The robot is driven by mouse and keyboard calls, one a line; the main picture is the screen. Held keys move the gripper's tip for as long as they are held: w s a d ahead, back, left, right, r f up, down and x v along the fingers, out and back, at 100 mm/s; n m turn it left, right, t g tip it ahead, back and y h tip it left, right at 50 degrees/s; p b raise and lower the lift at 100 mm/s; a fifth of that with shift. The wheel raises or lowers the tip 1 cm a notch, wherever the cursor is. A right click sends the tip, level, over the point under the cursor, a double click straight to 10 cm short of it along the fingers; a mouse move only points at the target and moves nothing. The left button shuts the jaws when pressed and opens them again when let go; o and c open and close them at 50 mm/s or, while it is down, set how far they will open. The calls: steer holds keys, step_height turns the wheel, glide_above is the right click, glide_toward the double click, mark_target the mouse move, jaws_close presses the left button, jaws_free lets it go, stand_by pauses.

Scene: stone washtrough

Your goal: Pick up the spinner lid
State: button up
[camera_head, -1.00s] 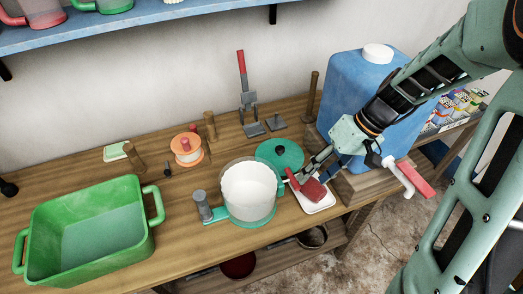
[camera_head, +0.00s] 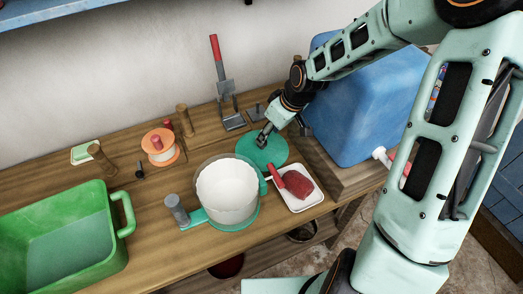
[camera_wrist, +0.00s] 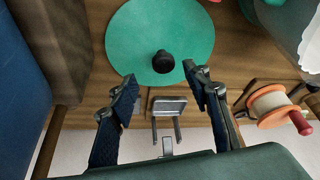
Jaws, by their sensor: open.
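The spinner lid (camera_head: 270,150) is a flat teal-green disc lying on the wooden bench behind the white tub. In the head view my gripper (camera_head: 263,138) hangs over the lid's far part and hides the knob. I cannot tell its height above the lid.
A white tub with a teal base (camera_head: 227,190) and side handle stands near the lid. A white tray (camera_head: 299,202) holds a red thing. A blue container (camera_head: 355,110) stands close on the right. Also near are an orange spool (camera_head: 160,148) and a green basin (camera_head: 60,235).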

mark_target(262, 147)
steer(key=shift+a+b+x, duration=0.2)
steer(key=shift+b+x, duration=0.1)
steer(key=shift+x, duration=2.95)
steer(key=shift+s, duration=0.2)
jaws_close()
